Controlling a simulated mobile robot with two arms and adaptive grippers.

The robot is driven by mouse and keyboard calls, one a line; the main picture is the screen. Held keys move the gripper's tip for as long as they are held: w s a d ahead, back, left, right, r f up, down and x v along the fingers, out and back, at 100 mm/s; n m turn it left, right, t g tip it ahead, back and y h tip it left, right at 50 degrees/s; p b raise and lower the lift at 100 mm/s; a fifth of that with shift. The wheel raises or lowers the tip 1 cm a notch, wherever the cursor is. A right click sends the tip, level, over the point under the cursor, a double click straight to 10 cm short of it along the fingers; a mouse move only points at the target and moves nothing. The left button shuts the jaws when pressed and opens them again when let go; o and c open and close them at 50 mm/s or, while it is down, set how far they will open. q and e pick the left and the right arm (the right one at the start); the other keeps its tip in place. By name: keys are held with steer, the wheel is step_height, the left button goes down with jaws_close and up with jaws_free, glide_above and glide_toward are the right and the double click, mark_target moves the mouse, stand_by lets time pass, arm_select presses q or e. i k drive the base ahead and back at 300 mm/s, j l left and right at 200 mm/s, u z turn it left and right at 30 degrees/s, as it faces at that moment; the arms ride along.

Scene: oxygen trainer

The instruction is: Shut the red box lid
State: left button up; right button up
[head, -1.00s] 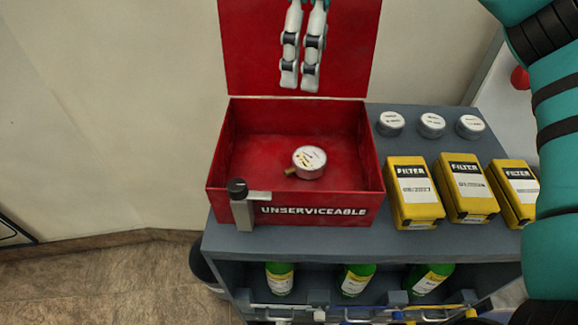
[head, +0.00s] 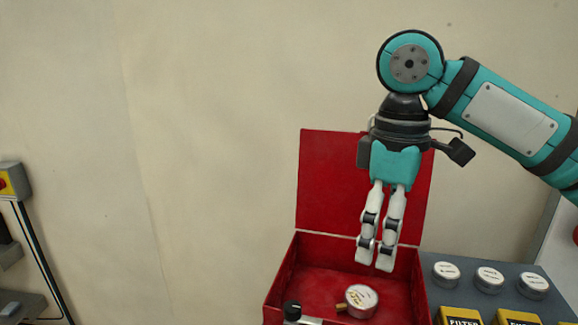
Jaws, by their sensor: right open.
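The red box (head: 279,287) stands on the grey cabinet top at the lower middle, its front cut off by the picture's bottom edge. Its red lid (head: 325,180) stands open and upright at the back. A round gauge (head: 361,300) with a white face lies inside the box. My right gripper (head: 375,262) hangs fingers down in front of the lid, above the box, and covers part of the lid's right half. Its fingers are a little apart and hold nothing. Whether they touch the lid cannot be told. My left gripper is not in view.
Several round white-topped gauges (head: 489,279) stand on the grey cabinet top (head: 462,290) right of the box, with yellow filter boxes (head: 460,316) in front. A black-knobbed latch (head: 292,311) is at the box's front left. The wall is behind; a yellow-and-grey switch box (head: 12,183) is far left.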

mark_target(332, 193)
steer(key=k, duration=1.2)
